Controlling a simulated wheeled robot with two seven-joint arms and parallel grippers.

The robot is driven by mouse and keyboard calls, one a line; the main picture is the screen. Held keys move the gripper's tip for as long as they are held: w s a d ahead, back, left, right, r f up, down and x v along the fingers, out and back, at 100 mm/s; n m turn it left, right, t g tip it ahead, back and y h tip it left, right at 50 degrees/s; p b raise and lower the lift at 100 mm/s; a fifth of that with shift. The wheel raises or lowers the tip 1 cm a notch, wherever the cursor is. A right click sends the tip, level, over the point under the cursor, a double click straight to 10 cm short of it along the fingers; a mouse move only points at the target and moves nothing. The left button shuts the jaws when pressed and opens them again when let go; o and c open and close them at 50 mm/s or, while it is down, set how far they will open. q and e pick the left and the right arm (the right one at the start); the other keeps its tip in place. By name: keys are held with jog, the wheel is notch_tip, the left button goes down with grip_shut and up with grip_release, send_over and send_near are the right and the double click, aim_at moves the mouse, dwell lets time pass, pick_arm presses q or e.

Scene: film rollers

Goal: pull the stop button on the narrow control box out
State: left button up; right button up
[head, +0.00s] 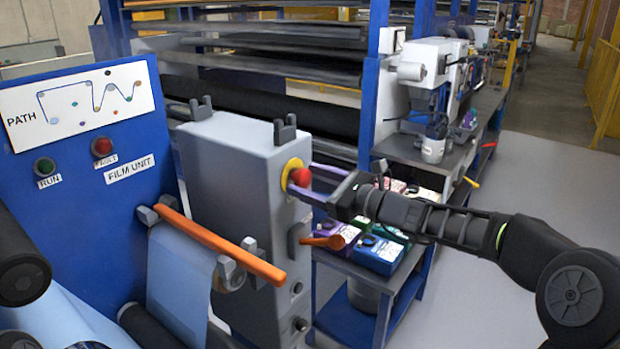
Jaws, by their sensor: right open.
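The narrow control box (232,165) is a tall grey housing in the middle of the head view. Its stop button (300,177) is a red knob on a yellow round plate (290,168), high on the box's right-hand narrow face. My right gripper (302,178) reaches in from the right. Its two purple fingers are spread, one above and one below the red knob, with the tips close to the yellow plate. I cannot tell whether either finger touches the knob. My left gripper is not in view.
An orange handle (326,242) sticks out of the box below the button. An orange bar (218,246) crosses in front of the box. The blue film unit panel (75,180) stands left. A low bench with colored boxes (377,254) lies behind my right gripper. Open floor is at right.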

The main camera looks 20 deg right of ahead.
jog(key=shift+c, duration=0.5)
grip_shut()
